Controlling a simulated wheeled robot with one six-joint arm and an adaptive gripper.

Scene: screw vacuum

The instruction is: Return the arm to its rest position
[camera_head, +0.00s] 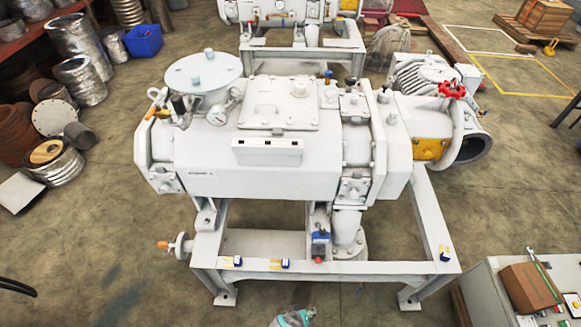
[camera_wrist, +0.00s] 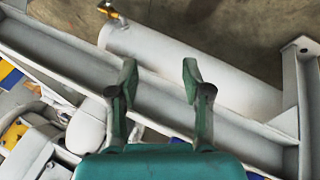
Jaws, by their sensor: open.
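My gripper (camera_wrist: 160,78) shows in the wrist view with its two green fingers apart and nothing between them. Behind the fingers in that view are a pale steel frame beam (camera_wrist: 235,128) and a pale cylinder (camera_wrist: 190,62). In the head view only a small teal and grey part of my arm shows at the bottom edge, in front of the machine's frame. The white screw vacuum machine (camera_head: 225,183) stands on its steel frame (camera_head: 330,277) in the middle of the head view. The rest of my arm is hidden.
A red handwheel (camera_head: 451,90) sits on the machine's right side. A cardboard box (camera_head: 530,288) stands on a grey surface at the lower right. Metal rolls (camera_head: 82,80) and a blue bin (camera_head: 143,41) are at the left.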

